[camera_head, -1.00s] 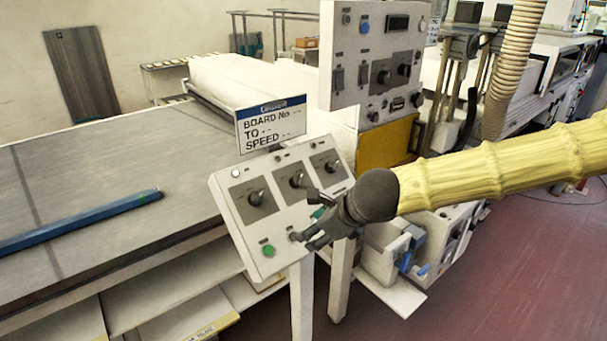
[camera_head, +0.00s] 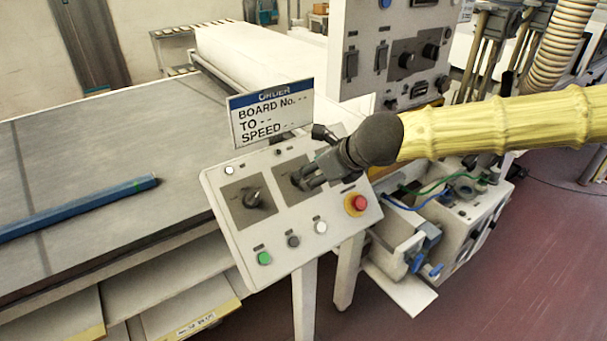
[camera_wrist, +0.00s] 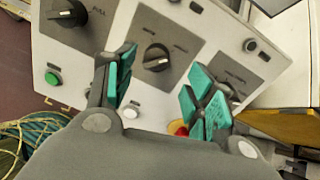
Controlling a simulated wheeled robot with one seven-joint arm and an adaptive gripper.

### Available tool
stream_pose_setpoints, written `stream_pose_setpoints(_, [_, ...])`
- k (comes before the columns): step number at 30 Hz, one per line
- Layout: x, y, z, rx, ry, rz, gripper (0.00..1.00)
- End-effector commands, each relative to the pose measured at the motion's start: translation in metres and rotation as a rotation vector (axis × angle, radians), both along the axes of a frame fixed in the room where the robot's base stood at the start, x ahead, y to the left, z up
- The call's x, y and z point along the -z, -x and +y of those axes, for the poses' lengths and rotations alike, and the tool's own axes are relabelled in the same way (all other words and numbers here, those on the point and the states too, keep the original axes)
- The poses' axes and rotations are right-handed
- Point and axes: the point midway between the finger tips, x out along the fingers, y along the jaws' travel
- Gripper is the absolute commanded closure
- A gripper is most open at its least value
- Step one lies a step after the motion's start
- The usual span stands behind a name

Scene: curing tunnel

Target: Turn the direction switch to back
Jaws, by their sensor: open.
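The sloping white control panel (camera_head: 272,235) carries rotary switches on grey plates. The left black knob (camera_head: 253,197) is clear of my gripper (camera_head: 308,176). My gripper is open over the middle plate. In the wrist view the middle black knob (camera_wrist: 157,57) shows between the teal-padded fingers of my gripper (camera_wrist: 163,75), with space on both sides. I cannot tell how far the fingertips are above the panel. The right knob is partly hidden by the right finger. The lettering is too small to tell which knob is the direction switch.
The panel also has a green button (camera_head: 264,258), a white button (camera_head: 320,227) and a red stop button (camera_head: 356,204) near my fingers. An order sign (camera_head: 272,113) stands behind it. A blue bar (camera_head: 80,208) lies on the conveyor at the left.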

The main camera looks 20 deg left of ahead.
Motion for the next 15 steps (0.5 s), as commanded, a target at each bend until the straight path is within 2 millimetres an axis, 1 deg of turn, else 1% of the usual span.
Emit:
stream_pose_setpoints(1, [0.004, -0.002, 0.005, -0.001, 0.0, 0.002, 0.46])
stream_pose_setpoints(9, [0.027, -0.014, 0.025, -0.004, 0.0, 0.0, 0.46])
stream_pose_setpoints(15, [0.036, -0.019, 0.033, -0.004, 0.001, 0.0, 0.46])
